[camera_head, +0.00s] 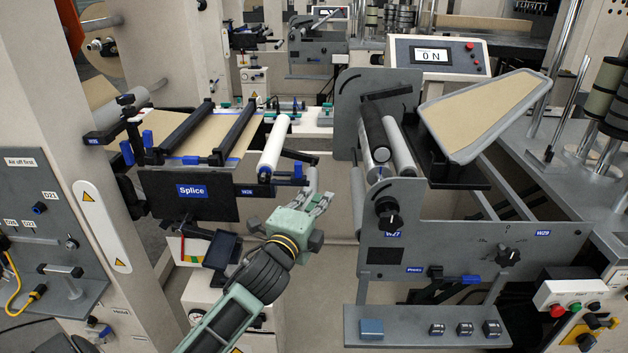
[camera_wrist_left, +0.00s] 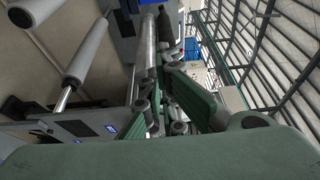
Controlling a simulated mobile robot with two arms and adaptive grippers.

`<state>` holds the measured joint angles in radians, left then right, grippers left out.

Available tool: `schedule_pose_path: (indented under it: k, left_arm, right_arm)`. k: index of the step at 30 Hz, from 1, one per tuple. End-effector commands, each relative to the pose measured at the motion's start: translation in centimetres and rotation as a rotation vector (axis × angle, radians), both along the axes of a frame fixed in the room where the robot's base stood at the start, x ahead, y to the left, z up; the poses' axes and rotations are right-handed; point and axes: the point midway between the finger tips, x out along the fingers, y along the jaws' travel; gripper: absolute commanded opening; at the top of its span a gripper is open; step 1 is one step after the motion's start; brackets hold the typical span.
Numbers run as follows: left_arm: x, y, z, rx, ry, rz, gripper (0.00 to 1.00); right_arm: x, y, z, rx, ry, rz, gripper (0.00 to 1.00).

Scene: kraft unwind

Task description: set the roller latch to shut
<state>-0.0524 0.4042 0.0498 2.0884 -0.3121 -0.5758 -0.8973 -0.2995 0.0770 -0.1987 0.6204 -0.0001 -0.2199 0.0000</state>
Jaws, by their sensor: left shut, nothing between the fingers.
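My left gripper (camera_head: 316,201) reaches up in front of the splice station. It is shut and holds nothing. Its tips are just below and right of the blue-and-black fitting (camera_head: 296,175) at the near end of the white roller (camera_head: 274,144). I cannot tell whether they touch it. No label names the roller latch; this fitting may be it, but its setting is not readable. In the left wrist view, the green fingers (camera_wrist_left: 163,72) are close together beside a metal bar (camera_wrist_left: 148,45). My right gripper does not show.
The splice table (camera_head: 228,131) lies left of the gripper, with a dark "Splice" panel (camera_head: 188,194). The grey W27 roller frame (camera_head: 420,215), with a black knob (camera_head: 389,213), stands to the right. A display (camera_head: 432,56) reads "ON". A gap lies between the stations.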

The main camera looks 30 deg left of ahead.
Motion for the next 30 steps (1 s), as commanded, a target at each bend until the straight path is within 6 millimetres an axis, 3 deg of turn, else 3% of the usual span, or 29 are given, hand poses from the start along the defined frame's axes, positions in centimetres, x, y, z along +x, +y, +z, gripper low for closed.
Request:
schedule_pose_path:
  k: [5,18,24,30]
  left_arm:
    - [2.1,0.5,0.3,-0.001,-0.001,0.001,0.00]
    - [9.9,2.2,0.2,-0.004,0.000,0.000,0.00]
    - [8.0,4.7,0.1,-0.001,0.004,0.000,0.00]
    - [7.5,5.5,0.0,-0.002,0.002,-0.001,0.00]
  right_arm:
    - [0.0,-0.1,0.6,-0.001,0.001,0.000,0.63]
    - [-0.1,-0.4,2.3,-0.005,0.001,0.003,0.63]
    - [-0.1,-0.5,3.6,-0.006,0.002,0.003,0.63]
    - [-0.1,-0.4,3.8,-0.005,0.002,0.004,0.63]
